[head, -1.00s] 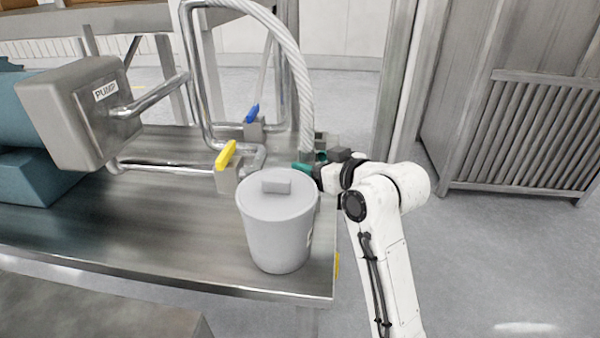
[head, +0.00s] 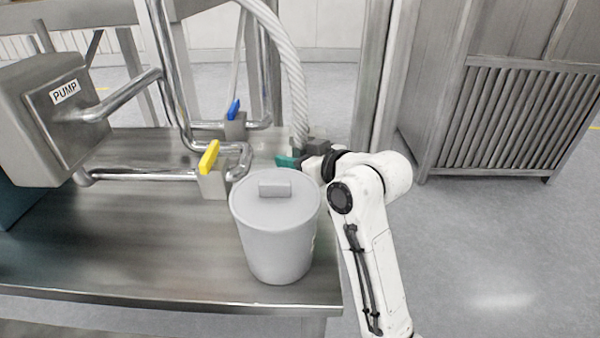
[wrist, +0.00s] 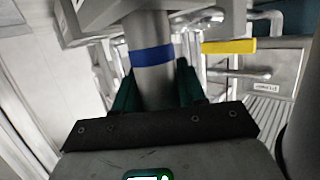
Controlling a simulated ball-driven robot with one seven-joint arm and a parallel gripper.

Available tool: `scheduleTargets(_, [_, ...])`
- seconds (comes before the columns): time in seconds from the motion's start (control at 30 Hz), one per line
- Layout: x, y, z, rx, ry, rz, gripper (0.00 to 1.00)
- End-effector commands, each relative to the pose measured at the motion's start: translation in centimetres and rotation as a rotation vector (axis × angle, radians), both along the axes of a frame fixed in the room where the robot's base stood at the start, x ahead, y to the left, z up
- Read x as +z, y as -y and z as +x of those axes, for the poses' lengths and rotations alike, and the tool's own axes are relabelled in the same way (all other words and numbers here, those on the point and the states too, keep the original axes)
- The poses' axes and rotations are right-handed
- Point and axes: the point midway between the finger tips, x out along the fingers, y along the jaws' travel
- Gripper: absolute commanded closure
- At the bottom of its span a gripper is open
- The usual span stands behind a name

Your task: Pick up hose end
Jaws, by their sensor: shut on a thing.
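The white ribbed hose (head: 291,75) arches down from the top of the head view to the back right of the steel table. My gripper (head: 290,161), with green fingers, is at its lower end, just behind the lidded bucket. In the wrist view my gripper (wrist: 155,85) is shut on the hose end (wrist: 151,56), a grey cylinder with a blue band, which sits between the two green fingers. The bucket partly hides the fingers' surroundings in the head view. I cannot tell whether the hose end touches the table.
The grey lidded bucket (head: 274,238) stands in front of my gripper on the steel table (head: 130,250). Pipes with a yellow-handled valve (head: 209,157) and a blue-handled valve (head: 233,110) lie to the left, beside the pump (head: 60,115). A louvred cabinet (head: 520,120) stands on the right; floor before it is clear.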

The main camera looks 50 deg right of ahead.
Motion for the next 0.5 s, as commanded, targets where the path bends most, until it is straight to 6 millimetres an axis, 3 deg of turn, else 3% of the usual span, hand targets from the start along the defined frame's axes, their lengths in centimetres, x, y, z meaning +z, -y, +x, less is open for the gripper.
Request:
scheduleTargets(0.3, [-0.01, -0.01, 0.01, 0.000, 0.000, 0.000, 0.99])
scheduleTargets(0.5, [0.07, 0.00, 0.01, 0.000, 0.002, -0.001, 1.00])
